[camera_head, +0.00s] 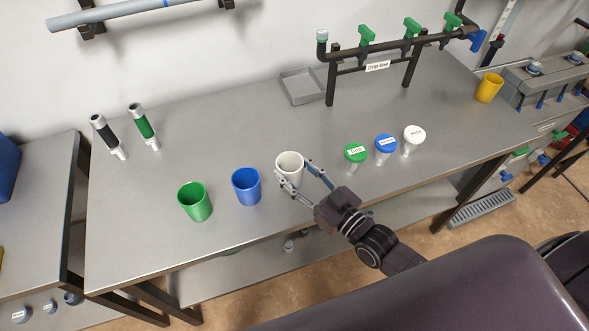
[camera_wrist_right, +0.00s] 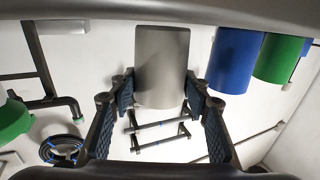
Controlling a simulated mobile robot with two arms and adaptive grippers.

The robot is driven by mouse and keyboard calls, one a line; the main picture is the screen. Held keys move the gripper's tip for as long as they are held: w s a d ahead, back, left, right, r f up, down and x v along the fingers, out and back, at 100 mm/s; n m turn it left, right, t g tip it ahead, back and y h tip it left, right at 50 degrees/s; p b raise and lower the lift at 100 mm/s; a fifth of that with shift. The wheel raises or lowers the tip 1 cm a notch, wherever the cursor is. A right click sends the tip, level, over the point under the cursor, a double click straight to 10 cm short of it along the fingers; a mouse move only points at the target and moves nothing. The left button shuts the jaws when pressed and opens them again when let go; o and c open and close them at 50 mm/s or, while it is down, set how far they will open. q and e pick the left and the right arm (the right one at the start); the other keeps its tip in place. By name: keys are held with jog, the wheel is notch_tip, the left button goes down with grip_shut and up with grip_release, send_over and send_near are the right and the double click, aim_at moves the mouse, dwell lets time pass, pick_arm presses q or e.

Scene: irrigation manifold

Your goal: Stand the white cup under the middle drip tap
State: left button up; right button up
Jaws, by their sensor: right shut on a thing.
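The white cup (camera_head: 289,166) stands upright near the front edge of the steel table, or just above it; I cannot tell which. My right gripper (camera_head: 296,177) is around it from the front right, one finger on each side. In the right wrist view the cup looks grey (camera_wrist_right: 162,60) and sits between the fingers of my gripper (camera_wrist_right: 160,92). The middle drip tap (camera_head: 412,27) has a green handle and sits on the dark pipe rail at the back right, well away from the cup. My left gripper is not in view.
A blue cup (camera_head: 246,187) and a green cup (camera_head: 195,201) stand left of the white cup. A grey tray (camera_head: 301,99) lies behind; a yellow cup (camera_head: 488,88) stands far right.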

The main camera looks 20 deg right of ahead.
jog(key=shift+f, duration=0.1)
jog(key=shift+f, duration=0.15)
jog(key=o, duration=0.9)
jog(key=shift+o, duration=0.2)
